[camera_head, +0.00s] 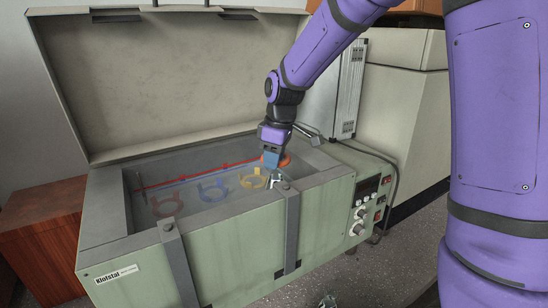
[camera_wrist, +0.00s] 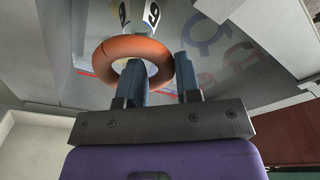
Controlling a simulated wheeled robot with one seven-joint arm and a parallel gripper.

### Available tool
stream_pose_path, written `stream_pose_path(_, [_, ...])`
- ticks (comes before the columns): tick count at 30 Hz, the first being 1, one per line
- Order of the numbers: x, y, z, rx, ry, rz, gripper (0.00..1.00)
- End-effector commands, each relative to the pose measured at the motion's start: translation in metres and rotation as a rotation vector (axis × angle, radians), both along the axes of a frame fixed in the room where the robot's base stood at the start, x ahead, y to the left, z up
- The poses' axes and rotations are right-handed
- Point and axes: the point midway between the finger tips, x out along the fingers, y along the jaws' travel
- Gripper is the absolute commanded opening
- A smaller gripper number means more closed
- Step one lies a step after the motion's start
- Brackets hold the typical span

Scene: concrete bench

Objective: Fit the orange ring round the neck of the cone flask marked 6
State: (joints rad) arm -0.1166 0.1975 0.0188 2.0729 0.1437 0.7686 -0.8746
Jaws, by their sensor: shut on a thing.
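An orange ring (camera_wrist: 104,64) is held by my gripper (camera_wrist: 160,72). In the wrist view one finger passes in front of the ring's opening and the other is against its right outer side. In the head view the ring (camera_head: 284,162) is at the right end of the open green bath, mostly behind my gripper (camera_head: 271,162). A pale object with black marks (camera_wrist: 140,18) shows just beyond the ring in the wrist view; it may be the marked flask, but I cannot read a 6. Whether the ring is around a neck is not visible.
The green bath (camera_head: 235,240) has its lid (camera_head: 170,75) raised behind. Red (camera_head: 167,205), blue (camera_head: 213,190) and yellow (camera_head: 252,181) ring-like shapes are inside it. Metal straps (camera_head: 291,230) cross its front wall. A control panel (camera_head: 368,205) is on its right end.

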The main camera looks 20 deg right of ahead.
Motion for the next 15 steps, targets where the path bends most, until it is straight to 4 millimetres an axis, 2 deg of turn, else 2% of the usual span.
stream_pose_path(15, [0.0003, -0.0001, -0.0064, -0.001, -0.001, 0.0, 0.02])
